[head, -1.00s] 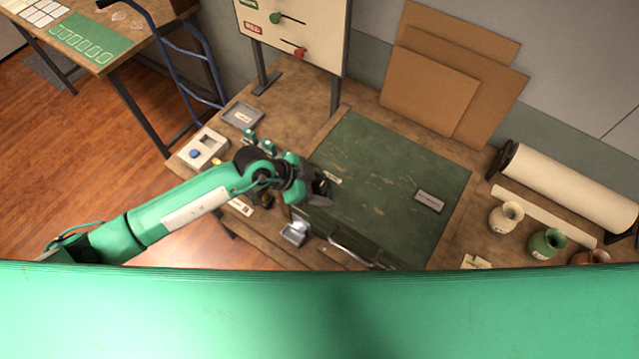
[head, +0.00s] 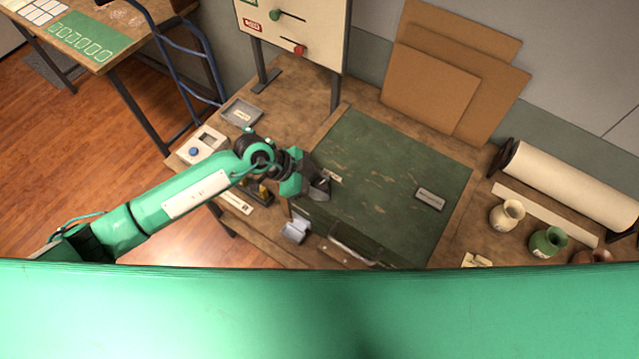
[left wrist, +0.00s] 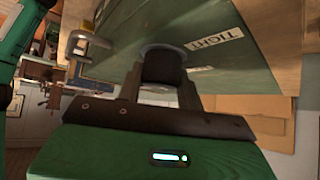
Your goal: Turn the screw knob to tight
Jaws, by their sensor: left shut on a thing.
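The screw knob (left wrist: 163,68) is black and round, on the green box, in the left wrist view. The two fingers of my left gripper (left wrist: 162,92) are shut on it, one on each side. A pale label reading TIGHT (left wrist: 215,40) is beside the knob. In the head view my left gripper (head: 322,188) is at the left edge of the green box (head: 390,170), and the knob is hidden behind it. My right gripper is not in view.
A grey metal piece (head: 296,230) and a handle (head: 352,249) are at the box's near side. A panel with sliders (head: 293,30) stands behind. Jars (head: 547,241) and a paper roll (head: 570,185) are at the right.

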